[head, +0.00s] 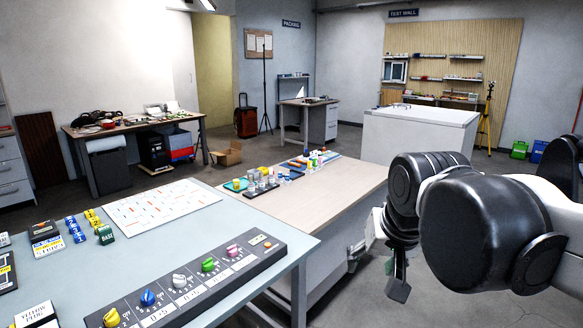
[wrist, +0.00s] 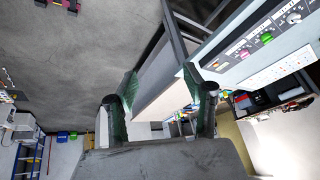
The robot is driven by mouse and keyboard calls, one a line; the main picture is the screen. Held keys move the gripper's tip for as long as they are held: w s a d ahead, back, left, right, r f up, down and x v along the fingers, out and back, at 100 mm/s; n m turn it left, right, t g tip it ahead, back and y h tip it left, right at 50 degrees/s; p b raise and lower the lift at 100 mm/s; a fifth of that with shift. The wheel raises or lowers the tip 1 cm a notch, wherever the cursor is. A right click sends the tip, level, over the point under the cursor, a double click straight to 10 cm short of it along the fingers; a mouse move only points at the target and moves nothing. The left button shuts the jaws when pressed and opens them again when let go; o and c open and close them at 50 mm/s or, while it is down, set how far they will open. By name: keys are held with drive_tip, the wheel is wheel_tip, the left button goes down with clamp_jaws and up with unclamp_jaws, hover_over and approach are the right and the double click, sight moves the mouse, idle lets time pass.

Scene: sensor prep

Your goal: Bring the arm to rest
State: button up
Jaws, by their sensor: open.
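My gripper (head: 394,276) hangs at the end of my dark, folded arm at the right of the head view. It is over open floor, to the right of the wooden-topped bench (head: 345,182) and apart from it. In the wrist view my gripper (wrist: 160,80) shows two green-tinted fingers standing apart with nothing between them. The wrist view is turned, with the bench and panel seen at an angle beyond the fingers. My arm partly hides the gripper in the head view.
A grey table (head: 75,279) with a knob panel (head: 190,285) stands at front left. Small bottles and parts sit on the wooden bench. A white cabinet (head: 420,132) stands behind my arm. The grey floor (head: 375,300) below the gripper looks clear.

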drive_tip(key=s+d+f+t, duration=0.1)
drive_tip(key=s+d+f, duration=0.4)
drive_tip(key=s, duration=0.5)
wheel_tip(320, 180, down, 3)
drive_tip(key=shift+d+r+n+t+h, duration=0.2)
drive_tip(key=shift+n+t+h, duration=0.1)
drive_tip(key=shift+n, duration=0.1)
drive_tip(key=shift+r, duration=0.1)
idle(1.0)
